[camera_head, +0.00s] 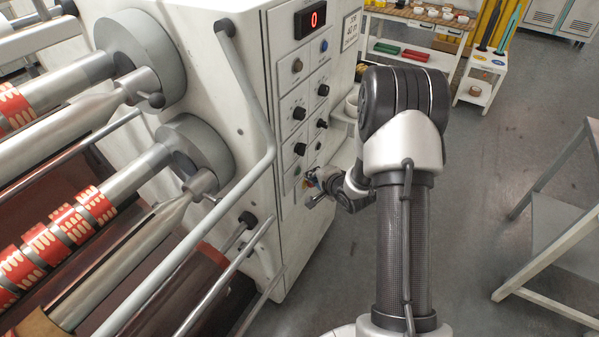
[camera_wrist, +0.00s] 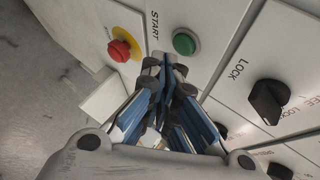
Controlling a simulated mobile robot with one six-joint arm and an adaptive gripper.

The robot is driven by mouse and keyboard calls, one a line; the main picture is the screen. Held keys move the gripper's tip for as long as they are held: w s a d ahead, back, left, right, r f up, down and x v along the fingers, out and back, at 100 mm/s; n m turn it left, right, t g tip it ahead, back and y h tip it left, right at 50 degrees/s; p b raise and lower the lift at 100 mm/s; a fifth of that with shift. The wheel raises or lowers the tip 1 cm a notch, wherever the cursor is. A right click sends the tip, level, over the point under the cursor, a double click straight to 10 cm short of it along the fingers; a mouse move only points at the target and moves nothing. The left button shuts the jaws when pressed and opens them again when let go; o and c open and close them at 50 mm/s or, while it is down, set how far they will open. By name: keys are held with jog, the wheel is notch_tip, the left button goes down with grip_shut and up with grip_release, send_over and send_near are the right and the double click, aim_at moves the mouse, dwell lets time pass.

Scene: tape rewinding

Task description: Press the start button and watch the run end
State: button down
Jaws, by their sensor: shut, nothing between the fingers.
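The green START button (camera_wrist: 184,43) sits on a pale panel in the wrist view. My gripper (camera_wrist: 166,68) is shut and empty, with its fingertips just below the button in the picture. A small gap shows between tips and button; I cannot tell how far off the panel the tips are. In the head view my gripper (camera_head: 312,187) is at the low part of the machine's control face, and the START button cannot be made out there. The red display (camera_head: 315,17) at the top of the face reads 0.
A red mushroom button (camera_wrist: 119,50) on a yellow ring lies left of START, and a black LOCK knob (camera_wrist: 268,100) lies right. The rewinding machine (camera_head: 247,150) with its rolls fills the left.

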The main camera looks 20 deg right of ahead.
jog(key=shift+w+a, duration=0.15)
jog(key=shift+w+a, duration=0.15)
jog(key=shift+w, duration=0.05)
jog(key=shift+w+a, duration=0.2)
jog(key=shift+w, duration=0.1)
dwell(0.9)
jog(key=shift+s, duration=0.1)
jog(key=shift+s+d, duration=0.45)
jog(key=shift+s, duration=0.1)
jog(key=s+d, duration=0.1)
jog(key=s, duration=0.1)
jog(key=s+d+p, duration=0.1)
jog(key=s+d, duration=0.1)
dwell(0.5)
dwell(0.6)
